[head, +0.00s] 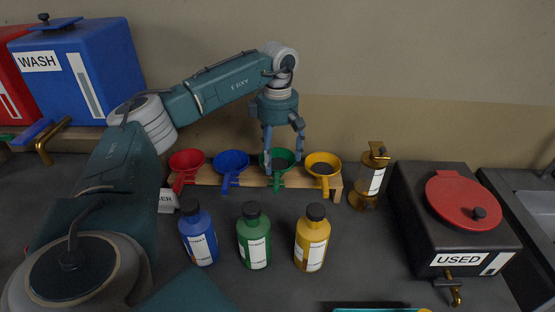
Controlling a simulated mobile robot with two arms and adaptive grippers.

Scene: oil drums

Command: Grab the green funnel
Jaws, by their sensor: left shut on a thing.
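The green funnel (278,162) stands in the wooden rack (204,176), between the blue funnel (231,162) and the yellow funnel (323,163). My left gripper (282,158) points down over the green funnel, its fingers at the funnel's bowl, shut on its rim. The fingers cover part of the bowl. The funnel still looks seated in the rack. My right gripper is not in view.
A red funnel (187,161) is at the rack's left end. Blue (198,232), green (254,235) and yellow bottles (312,237) stand in front. An amber container (373,176) and the black USED tank (455,220) are right. The blue WASH tank (78,69) is back left.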

